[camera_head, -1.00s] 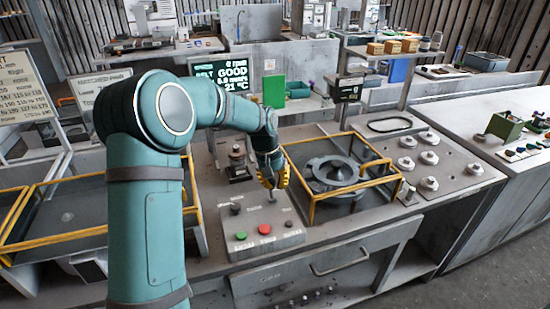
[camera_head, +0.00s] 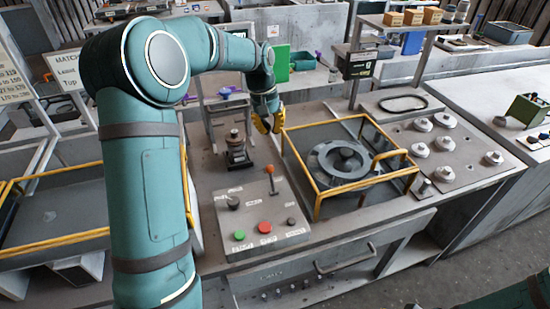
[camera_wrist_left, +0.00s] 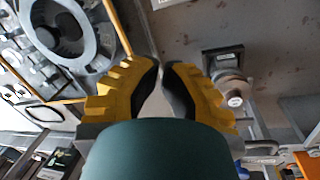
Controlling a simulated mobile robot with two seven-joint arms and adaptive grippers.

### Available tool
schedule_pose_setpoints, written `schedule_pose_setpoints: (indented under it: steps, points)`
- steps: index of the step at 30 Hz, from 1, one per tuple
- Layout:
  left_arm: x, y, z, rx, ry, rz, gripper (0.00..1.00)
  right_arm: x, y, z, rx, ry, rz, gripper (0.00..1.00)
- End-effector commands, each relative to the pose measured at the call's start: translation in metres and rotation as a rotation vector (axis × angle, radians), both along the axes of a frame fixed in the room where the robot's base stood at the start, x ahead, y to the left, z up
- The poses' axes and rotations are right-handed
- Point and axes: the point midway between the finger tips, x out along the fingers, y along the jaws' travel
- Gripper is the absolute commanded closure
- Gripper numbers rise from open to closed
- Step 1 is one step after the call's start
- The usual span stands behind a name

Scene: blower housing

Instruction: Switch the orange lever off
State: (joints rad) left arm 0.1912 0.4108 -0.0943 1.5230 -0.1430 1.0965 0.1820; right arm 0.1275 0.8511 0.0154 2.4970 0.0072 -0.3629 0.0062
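The orange-tipped lever (camera_head: 270,171) stands on the grey control panel (camera_head: 290,238), at the panel's back right, its tip pointing up and away. A black knob, a green button and a red button (camera_head: 264,227) are also on the panel. My left gripper (camera_head: 268,126), with yellow fingers, is behind and above the lever, apart from it. In the left wrist view the fingertips (camera_wrist_left: 161,67) nearly meet, with only a thin gap and nothing between them. The lever does not show clearly there. My right gripper is out of view.
A yellow-framed fixture (camera_head: 318,209) holding a round grey housing (camera_head: 343,162) stands right of the panel. A small dark device (camera_head: 236,150) stands behind the panel, left of my gripper. Several grey knobs (camera_head: 443,173) are farther right. A drawer handle (camera_head: 345,262) lies below.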

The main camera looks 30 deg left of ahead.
Motion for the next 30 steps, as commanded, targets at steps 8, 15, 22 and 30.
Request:
schedule_pose_setpoints:
  steps: [8,15,22,30]
  points:
    - [0.001,-0.003,-0.016,0.000,0.003,-0.001,1.00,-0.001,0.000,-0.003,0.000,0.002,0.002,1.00]
    - [0.003,-0.010,-0.060,-0.001,0.004,-0.001,1.00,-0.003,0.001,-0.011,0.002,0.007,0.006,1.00]
    - [0.006,-0.016,-0.103,0.000,0.003,-0.001,1.00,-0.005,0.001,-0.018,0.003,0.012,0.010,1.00]
    - [-0.023,-0.027,-0.087,-0.001,-0.001,0.000,1.00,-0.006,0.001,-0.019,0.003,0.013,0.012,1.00]
